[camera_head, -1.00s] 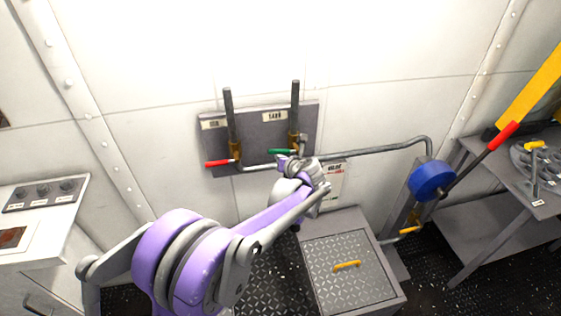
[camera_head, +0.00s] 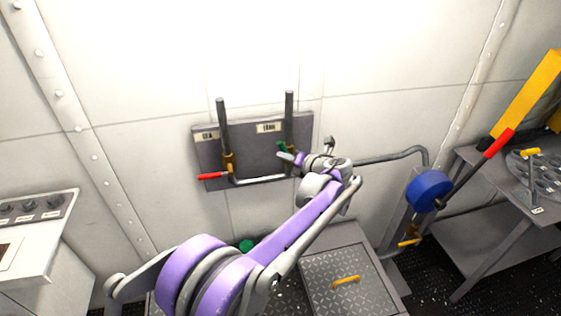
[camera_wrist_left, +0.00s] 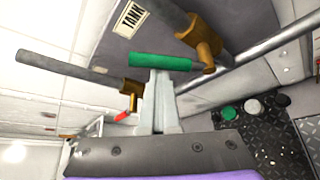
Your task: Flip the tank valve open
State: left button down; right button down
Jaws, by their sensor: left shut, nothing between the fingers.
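The tank valve is the right one on the grey wall panel (camera_head: 262,172), under a label that the left wrist view shows as TANK (camera_wrist_left: 130,18). Its green handle (camera_head: 282,146) points up and left from a brass body, partly hidden by my wrist. The handle also shows in the left wrist view (camera_wrist_left: 160,62), running level to the brass valve body (camera_wrist_left: 203,42). My left gripper (camera_head: 288,157) is shut and empty, its fingertips (camera_wrist_left: 159,74) right against or just beside the green handle; contact is unclear. My right gripper is out of view.
The other valve, with a red handle (camera_head: 212,176), is left on the panel. Dark vertical pipes rise above both valves. A blue wheel (camera_head: 429,190) is on the right, beside a table. A grey box with a yellow handle (camera_head: 345,280) stands below.

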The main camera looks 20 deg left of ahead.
pick_arm(q)
jog(key=shift+w+d+r, duration=0.2)
jog(key=shift+w+d, duration=0.2)
jog(key=shift+d, duration=0.1)
jog(key=shift+w+d+r, duration=0.2)
jog(key=shift+w+d, duration=0.15)
jog(key=shift+d, duration=0.15)
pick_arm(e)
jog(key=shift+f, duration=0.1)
pick_arm(q)
jog(key=shift+d, duration=0.1)
